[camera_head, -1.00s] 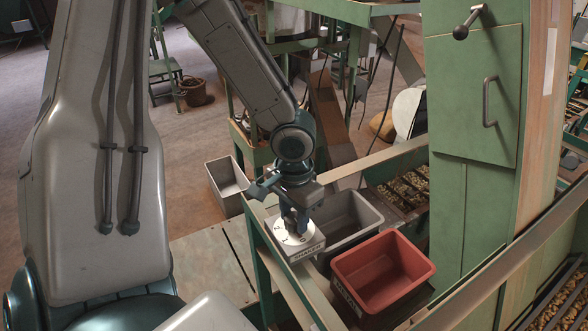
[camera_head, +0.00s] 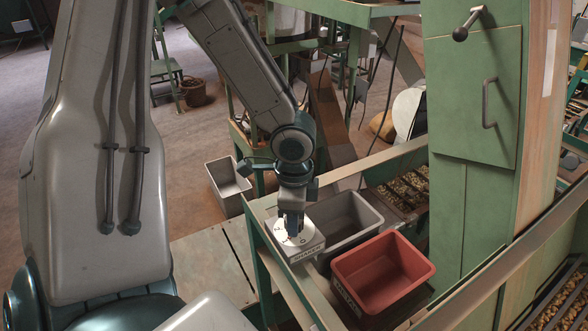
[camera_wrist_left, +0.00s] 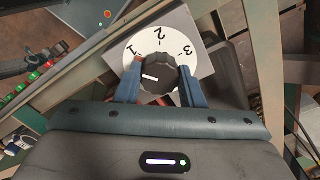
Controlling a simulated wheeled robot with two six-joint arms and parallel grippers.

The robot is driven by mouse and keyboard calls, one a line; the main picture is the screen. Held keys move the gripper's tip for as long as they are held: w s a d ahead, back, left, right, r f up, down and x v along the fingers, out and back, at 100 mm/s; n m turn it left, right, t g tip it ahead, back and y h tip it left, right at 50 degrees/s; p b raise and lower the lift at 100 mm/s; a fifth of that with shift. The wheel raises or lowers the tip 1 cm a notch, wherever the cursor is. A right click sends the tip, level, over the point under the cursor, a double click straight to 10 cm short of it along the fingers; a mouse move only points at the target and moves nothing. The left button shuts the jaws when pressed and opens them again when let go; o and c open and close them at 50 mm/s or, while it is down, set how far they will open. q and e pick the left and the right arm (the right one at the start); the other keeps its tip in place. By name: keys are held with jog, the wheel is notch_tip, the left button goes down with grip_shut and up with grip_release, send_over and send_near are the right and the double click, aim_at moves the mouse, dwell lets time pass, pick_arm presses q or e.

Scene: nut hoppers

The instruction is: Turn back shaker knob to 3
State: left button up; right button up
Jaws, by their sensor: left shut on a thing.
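The shaker knob (camera_wrist_left: 160,68) is black with a ridged rim and a white pointer line. It sits on a round white dial (camera_wrist_left: 203,68) marked 1, 2 and 3. In the left wrist view the pointer line points left, below the 1 and toward one finger. The dial also shows in the head view (camera_head: 306,233), on a grey box labelled SHAKER (camera_head: 308,250). My left gripper (camera_wrist_left: 160,76) is shut on the knob, one blue finger on each side; it reaches down from above in the head view (camera_head: 293,229). The fingers hide part of the dial. My right gripper is not in view.
A grey bin (camera_head: 345,208) and a red bin (camera_head: 388,300) stand right of the shaker box. A green cabinet (camera_head: 465,190) rises at the right. Green frame rails run close around the box. Another grey bin (camera_head: 228,203) stands on the left.

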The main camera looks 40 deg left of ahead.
pick_arm(q)
jog(key=m, duration=0.6)
jog(key=shift+m, duration=0.3)
jog(key=m, duration=1.2)
jog(key=shift+m, duration=0.3)
jog(key=m, duration=0.6)
jog(key=shift+m, duration=0.4)
jog(key=o, duration=1)
notch_tip(320, 180, up, 11)
jog(key=p, duration=0.2)
jog(key=shift+p, duration=0.4)
